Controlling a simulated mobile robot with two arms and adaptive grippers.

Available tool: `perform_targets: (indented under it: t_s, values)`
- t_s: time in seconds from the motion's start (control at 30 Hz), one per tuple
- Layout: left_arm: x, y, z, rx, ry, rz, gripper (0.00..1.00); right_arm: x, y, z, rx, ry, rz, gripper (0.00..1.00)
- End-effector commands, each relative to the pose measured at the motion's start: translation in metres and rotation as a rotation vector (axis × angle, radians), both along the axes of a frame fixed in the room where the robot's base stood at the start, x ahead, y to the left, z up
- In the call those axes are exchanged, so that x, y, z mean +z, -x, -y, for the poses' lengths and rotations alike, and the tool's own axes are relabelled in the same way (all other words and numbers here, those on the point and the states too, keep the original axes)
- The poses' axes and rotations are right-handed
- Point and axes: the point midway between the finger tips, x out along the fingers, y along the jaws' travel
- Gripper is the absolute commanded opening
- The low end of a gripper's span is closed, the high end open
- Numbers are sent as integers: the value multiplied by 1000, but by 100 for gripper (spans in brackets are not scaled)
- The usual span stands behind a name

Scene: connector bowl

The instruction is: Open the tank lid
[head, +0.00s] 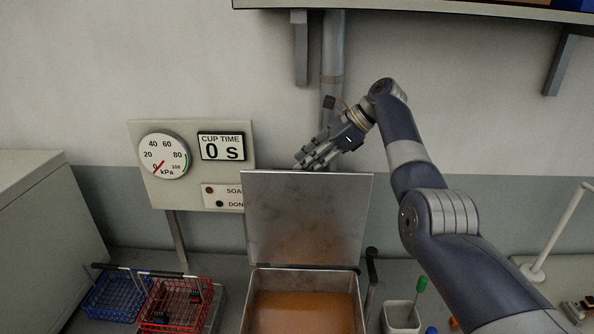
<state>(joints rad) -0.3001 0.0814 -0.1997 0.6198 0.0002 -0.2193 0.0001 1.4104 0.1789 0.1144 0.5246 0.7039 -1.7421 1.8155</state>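The tank (355,301) is a metal box on the bench, with brownish-orange liquid showing inside. Its flat grey lid (306,220) stands raised, nearly upright, at the back of the tank, so the tank's mouth is uncovered. My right gripper (303,162) is above and behind the lid's top edge. Its fingers point down and left, and their tips are close to the edge; I cannot tell whether they touch it. Nothing shows held in it, and the finger gap is not clear. My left gripper is not in view.
A red wire basket (173,304) and a blue one (117,295) stand left of the tank. A gauge and timer panel (190,180) stands behind them. Right of the tank are a dark handle (371,270) and a white cup (401,318). A shelf (420,8) hangs above.

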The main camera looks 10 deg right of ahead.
Motion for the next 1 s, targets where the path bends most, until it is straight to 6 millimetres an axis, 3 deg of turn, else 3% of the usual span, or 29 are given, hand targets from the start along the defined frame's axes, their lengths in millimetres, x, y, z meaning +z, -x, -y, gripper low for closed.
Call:
perform_targets:
  t_s: [0.1, 0.33, 1.0]
  values:
    - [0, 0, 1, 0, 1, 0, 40, 20, 6, 19, -3, -1, 2, 33]
    - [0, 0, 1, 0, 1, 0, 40, 45, 15, 42, -1, 0, 0, 33]
    - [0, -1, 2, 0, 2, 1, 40, 51, 17, 48, -1, 0, -1, 33]
